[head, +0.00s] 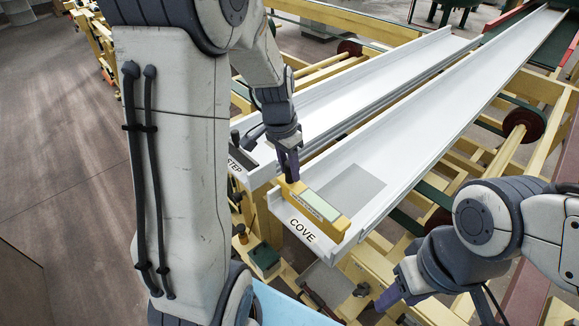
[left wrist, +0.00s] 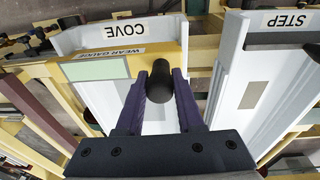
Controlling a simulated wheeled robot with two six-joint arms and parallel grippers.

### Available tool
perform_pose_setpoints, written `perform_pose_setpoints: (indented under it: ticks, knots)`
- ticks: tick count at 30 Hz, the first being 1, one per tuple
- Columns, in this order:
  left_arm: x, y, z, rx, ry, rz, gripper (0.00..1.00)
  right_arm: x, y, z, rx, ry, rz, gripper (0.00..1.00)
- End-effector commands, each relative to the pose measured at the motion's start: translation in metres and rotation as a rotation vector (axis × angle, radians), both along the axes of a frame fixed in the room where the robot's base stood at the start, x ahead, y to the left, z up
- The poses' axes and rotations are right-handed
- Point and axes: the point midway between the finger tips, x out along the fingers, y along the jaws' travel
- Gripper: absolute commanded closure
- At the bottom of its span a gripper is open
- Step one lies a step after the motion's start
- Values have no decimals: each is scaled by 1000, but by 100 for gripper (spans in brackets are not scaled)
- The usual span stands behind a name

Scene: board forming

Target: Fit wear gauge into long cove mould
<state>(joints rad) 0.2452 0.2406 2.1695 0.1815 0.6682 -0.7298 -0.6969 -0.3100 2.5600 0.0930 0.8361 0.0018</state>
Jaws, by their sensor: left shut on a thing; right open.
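The yellow wear gauge (head: 327,214), with a pale green panel and a black handle, lies crosswise over the near end of the white long cove mould (head: 420,112), behind its COVE label. My left gripper (head: 289,172) is shut on the handle at the gauge's left end in the head view. In the left wrist view the purple fingers flank the black handle (left wrist: 162,88), and the gauge (left wrist: 90,69) spans the mould's width. I cannot tell whether it rests fully between the mould's walls. My right gripper (head: 392,293) is open and empty, right of the mould's near end.
The white step mould (head: 330,100) runs alongside on the left; its STEP label also shows in the left wrist view (left wrist: 287,20). A grey rectangle (head: 347,187) marks the cove mould's floor. Yellow frame beams and dark red rollers (head: 524,124) surround the moulds.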

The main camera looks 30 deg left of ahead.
Motion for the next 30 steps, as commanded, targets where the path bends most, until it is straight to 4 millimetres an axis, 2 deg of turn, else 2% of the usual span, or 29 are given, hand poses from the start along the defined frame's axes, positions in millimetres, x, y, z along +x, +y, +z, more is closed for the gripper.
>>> perform_pose_setpoints:
  ticks: [28,29,30]
  knots:
    - [0,0,-25,0,0,0,100,0,0,-20,0,0,0,50]
    - [0,0,-23,0,0,0,52,0,0,-18,0,0,0,50]
    - [0,0,-23,0,0,0,37,0,0,-18,0,0,0,50]
